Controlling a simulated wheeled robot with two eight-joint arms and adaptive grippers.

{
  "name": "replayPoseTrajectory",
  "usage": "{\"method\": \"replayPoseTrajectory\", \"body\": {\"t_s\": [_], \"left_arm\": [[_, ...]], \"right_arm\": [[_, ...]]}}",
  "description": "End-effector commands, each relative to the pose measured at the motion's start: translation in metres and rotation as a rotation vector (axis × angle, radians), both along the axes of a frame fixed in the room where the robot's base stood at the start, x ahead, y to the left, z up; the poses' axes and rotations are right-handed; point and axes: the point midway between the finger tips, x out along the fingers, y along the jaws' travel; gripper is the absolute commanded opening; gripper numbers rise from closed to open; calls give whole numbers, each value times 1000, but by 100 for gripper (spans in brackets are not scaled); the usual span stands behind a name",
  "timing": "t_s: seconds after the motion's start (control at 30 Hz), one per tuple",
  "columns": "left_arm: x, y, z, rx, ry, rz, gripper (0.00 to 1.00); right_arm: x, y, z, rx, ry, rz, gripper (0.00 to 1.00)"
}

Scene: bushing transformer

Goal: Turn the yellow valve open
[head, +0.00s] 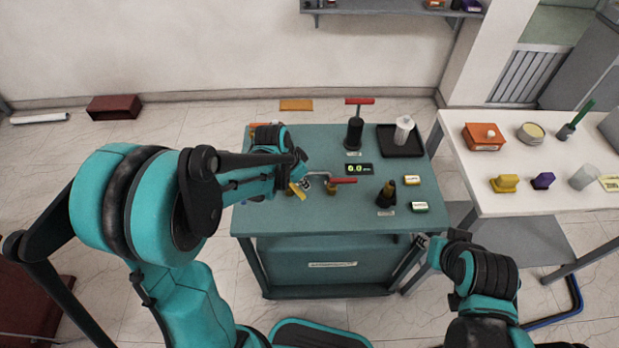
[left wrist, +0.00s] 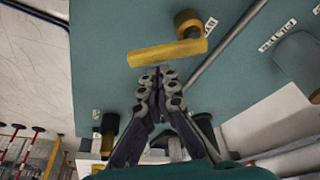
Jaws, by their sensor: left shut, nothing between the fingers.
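The yellow valve (head: 297,190) sits on the teal table, left of a red-handled fitting. In the left wrist view its flat yellow lever (left wrist: 166,53) runs across the picture from a round hub (left wrist: 187,20). My left gripper (left wrist: 158,74) is shut and empty, its fingertips right beside the lever's long side. I cannot tell whether they touch it. In the head view my left arm partly hides the valve. My right gripper (head: 421,241) is low by the table's right front corner, away from the valve; its jaws are too small to read.
The teal table (head: 270,225) also holds a red-handled fitting (head: 343,180), a display reading 0.0 (head: 360,169), a black pump with a red handle (head: 355,130) and a black tray (head: 389,147). A white table (head: 520,205) with several items stands at right.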

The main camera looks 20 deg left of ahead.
Motion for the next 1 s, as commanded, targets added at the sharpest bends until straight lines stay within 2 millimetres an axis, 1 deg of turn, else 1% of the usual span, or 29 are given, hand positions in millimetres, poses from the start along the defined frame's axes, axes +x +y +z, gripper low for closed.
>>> {"method": "replayPoseTrajectory", "body": {"t_s": [0.13, 0.5, 1.0], "left_arm": [[-5, 3, 0, 0, 0, 0, 0], [-5, 3, 0, -1, 0, -4, 0], [-9, 5, 0, 0, 0, -90, 0]], "right_arm": [[0, 0, -1, 0, 0, 0, 33], [0, 0, -1, 0, 0, 0, 33], [0, 0, -2, 0, 0, 0, 33]]}}
